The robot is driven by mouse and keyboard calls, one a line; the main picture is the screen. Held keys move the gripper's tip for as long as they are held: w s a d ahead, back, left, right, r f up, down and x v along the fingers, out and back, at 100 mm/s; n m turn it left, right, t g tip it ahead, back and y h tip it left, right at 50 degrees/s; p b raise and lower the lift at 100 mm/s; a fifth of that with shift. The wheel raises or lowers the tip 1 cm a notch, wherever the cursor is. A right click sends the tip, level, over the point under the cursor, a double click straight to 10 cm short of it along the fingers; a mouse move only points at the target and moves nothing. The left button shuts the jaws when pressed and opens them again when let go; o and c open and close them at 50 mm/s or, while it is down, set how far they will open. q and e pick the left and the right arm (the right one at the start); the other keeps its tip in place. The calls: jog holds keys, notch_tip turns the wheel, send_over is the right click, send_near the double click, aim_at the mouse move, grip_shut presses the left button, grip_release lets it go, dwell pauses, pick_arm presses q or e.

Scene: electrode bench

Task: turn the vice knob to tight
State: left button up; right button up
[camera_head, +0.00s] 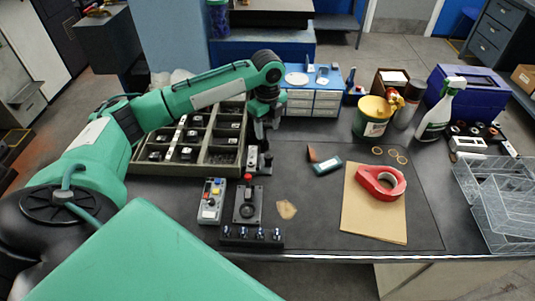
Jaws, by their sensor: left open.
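My left arm reaches in from the left, over the parts tray, and bends down at the wrist. My left gripper (262,136) points down and is open. Just below its fingertips is a small grey and black device (253,160), which may be the vice; its knob is too small to make out and may be partly hidden by the gripper. I cannot tell whether the fingers touch it. A black box with a round dial (247,206) and a red top stands just in front of that device. My right gripper is out of view.
The compartment tray (140,168) lies under my left forearm. A grey control box (211,201) and a row of dark knobs (252,236) are near the front edge. The mat's middle is mostly clear.

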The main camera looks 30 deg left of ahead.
aim_at(268, 156)
pick_arm(q)
notch_tip(268, 156, down, 11)
jog(key=shift+r+p, duration=0.1)
jog(key=shift+p, duration=0.2)
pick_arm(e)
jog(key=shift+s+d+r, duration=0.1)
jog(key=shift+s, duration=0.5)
pick_arm(q)
jog(key=c, duration=1)
jog(key=shift+o, duration=0.2)
jog(key=shift+r+p, duration=0.1)
jog(key=shift+p, duration=0.3)
jog(key=shift+m+p, duration=0.4)
jog(key=shift+p, duration=0.15)
jog(key=o, duration=1)
jog(key=shift+c, duration=0.2)
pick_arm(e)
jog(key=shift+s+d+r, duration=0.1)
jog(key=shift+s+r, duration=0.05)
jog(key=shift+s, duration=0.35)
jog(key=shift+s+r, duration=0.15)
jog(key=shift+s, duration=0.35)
